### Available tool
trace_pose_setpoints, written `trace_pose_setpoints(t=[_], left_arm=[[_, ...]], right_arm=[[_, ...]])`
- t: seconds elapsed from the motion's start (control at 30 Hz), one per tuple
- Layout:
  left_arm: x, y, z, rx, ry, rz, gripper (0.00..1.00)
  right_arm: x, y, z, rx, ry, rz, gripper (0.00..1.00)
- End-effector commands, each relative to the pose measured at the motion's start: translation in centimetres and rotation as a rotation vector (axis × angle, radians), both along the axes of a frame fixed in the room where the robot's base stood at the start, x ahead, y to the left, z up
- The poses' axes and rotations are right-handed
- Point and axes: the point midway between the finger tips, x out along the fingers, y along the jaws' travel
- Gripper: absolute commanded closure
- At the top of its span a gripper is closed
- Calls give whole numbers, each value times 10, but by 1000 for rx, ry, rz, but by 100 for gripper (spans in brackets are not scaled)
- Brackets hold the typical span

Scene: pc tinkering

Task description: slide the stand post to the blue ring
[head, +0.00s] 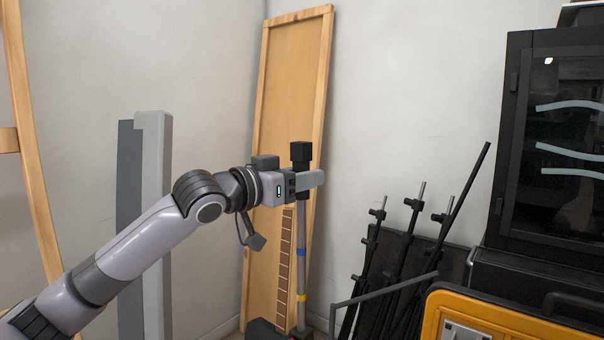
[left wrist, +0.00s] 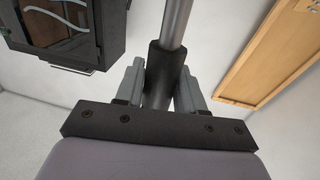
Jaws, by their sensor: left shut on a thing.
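The stand post (head: 301,225) is a thin grey upright pole with a black block (head: 301,152) at its top. The blue ring (head: 301,252) is a band around the pole, well below my gripper. A yellow ring (head: 301,298) is lower still. My left gripper (head: 308,181) is shut on the post just under the black block. In the left wrist view, its two grey fingers (left wrist: 160,85) stand either side of a black sleeve (left wrist: 164,62), with the grey pole (left wrist: 177,22) running on beyond. The fingers partly hide the grip. My right gripper is not in view.
A wooden-framed panel (head: 272,90) leans in the corner behind the post. Several black stands (head: 405,240) lean against the wall to the right. A black glass-doored cabinet (head: 555,150) and an orange case (head: 520,315) are further right. A grey panel (head: 153,200) stands behind my arm.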

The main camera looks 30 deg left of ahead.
Motion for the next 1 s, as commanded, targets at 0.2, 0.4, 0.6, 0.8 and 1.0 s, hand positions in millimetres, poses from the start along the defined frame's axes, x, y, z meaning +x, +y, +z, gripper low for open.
trace_pose_setpoints(t=[0.2, 0.4, 0.6, 0.8, 1.0], left_arm=[[0, -1, -63, 1, 4, -2, 100], [0, -1, -117, 0, 4, -2, 100], [0, -1, -158, 1, 3, -2, 100], [0, -1, -180, 1, 3, -1, 100], [0, -1, -184, 0, 2, -2, 100]], right_arm=[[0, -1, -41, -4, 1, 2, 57], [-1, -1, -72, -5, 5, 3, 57], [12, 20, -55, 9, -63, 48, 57], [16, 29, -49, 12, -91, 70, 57], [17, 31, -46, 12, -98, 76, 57]])
